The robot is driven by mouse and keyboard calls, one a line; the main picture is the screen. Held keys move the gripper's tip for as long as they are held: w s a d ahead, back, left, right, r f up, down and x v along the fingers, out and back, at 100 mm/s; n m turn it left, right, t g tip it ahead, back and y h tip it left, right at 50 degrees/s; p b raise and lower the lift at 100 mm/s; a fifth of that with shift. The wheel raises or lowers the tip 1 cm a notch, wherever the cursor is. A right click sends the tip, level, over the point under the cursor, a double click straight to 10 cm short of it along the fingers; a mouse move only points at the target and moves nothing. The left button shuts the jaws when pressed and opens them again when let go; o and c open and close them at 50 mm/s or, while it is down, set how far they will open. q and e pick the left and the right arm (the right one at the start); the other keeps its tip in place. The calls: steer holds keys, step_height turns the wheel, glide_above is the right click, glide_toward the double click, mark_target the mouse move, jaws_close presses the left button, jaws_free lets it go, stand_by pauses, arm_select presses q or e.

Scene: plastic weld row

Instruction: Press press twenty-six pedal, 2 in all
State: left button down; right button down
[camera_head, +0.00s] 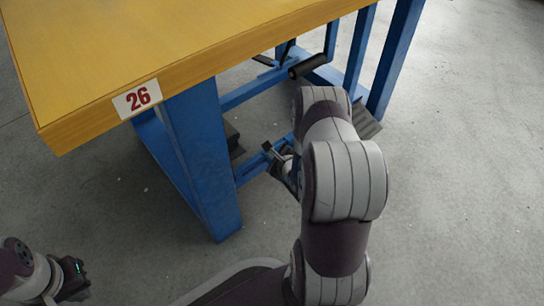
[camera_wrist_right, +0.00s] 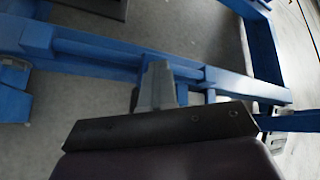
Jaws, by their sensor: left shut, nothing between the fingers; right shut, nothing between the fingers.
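The press marked 26 on a white label (camera_head: 137,98) has a yellow top and a blue frame (camera_head: 203,150). My right gripper (camera_head: 272,155) reaches low between the frame's legs, beside a blue crossbar; my own arm partly covers it. In the right wrist view its grey fingers (camera_wrist_right: 158,85) are shut and empty, over or against a blue bar; contact cannot be told. A dark ribbed pad (camera_head: 368,121), possibly a pedal, lies low right of my arm. Another dark part (camera_head: 233,137) shows behind the front leg. My left gripper (camera_head: 77,278) is shut and empty at lower left.
A black roller-like part (camera_head: 307,66) sits on the frame below the top. Blue legs and crossbars (camera_wrist_right: 95,52) surround my right gripper. A dark plate edge (camera_wrist_right: 98,6) shows at the top of the wrist view. Grey floor (camera_head: 470,200) is clear at right.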

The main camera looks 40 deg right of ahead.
steer(key=shift+s+a+f+b, duration=0.1)
steer(key=shift+s+f+b, duration=0.05)
steer(key=shift+f, duration=0.35)
steer(key=shift+s+a+f+b, duration=0.1)
steer(key=shift+f+b, duration=0.05)
steer(key=shift+f, duration=0.3)
steer(key=r+p, duration=0.2)
steer(key=p, duration=0.1)
steer(key=shift+s+r, duration=0.2)
steer(key=shift+s, duration=0.15)
steer(key=shift+r, duration=0.1)
steer(key=shift+w+d, duration=0.1)
steer(key=shift+r, duration=0.25)
steer(key=r+p, duration=0.1)
steer(key=p, duration=0.1)
steer(key=r+p, duration=0.4)
steer(key=shift+s+d, duration=0.1)
steer(key=shift+s, duration=0.25)
steer(key=shift+f, duration=0.15)
